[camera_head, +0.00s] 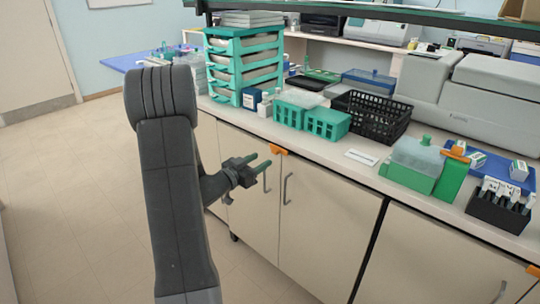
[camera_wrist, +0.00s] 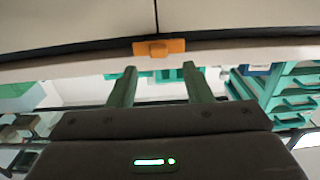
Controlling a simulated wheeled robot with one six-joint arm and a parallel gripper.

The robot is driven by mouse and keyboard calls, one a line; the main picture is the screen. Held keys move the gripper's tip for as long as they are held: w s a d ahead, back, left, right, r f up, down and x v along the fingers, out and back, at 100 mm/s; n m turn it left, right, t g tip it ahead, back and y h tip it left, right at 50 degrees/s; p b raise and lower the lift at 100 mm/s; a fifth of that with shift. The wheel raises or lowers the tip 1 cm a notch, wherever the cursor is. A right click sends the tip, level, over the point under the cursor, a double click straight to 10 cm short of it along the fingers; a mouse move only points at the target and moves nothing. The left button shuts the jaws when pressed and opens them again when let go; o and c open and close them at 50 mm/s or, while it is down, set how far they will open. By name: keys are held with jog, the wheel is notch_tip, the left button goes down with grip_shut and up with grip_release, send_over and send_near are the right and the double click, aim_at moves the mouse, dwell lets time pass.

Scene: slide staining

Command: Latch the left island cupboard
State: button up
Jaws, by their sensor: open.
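The left island cupboard has two cream doors, the left door (camera_head: 240,205) and the right door (camera_head: 325,215), which look closed, each with a dark bar handle. An orange latch (camera_head: 278,151) sits at the top of the seam between them, under the worktop edge. It also shows in the wrist view (camera_wrist: 158,47), lying crosswise over the seam. My gripper (camera_head: 264,163) is open and empty, its green fingers pointing at the cupboard front near the latch. In the wrist view my gripper (camera_wrist: 159,70) has the latch between and just beyond its fingertips, apparently without touching.
The worktop (camera_head: 362,157) above holds a teal drawer stack (camera_head: 243,65), green racks (camera_head: 327,123), a black basket (camera_head: 372,116) and a green-based box (camera_head: 412,165). Another orange latch (camera_head: 533,270) is on the right cupboard. The floor (camera_head: 90,200) at left is clear.

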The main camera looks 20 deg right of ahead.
aim_at(274, 153)
jog(key=x, duration=0.6)
jog(key=shift+s, duration=0.1)
jog(key=shift+c, duration=0.4)
jog(key=c, duration=0.9)
jog(key=shift+m+b, duration=0.3)
jog(key=shift+b, duration=0.15)
jog(key=shift+m+b, duration=7.7)
jog(key=shift+m, duration=0.9)
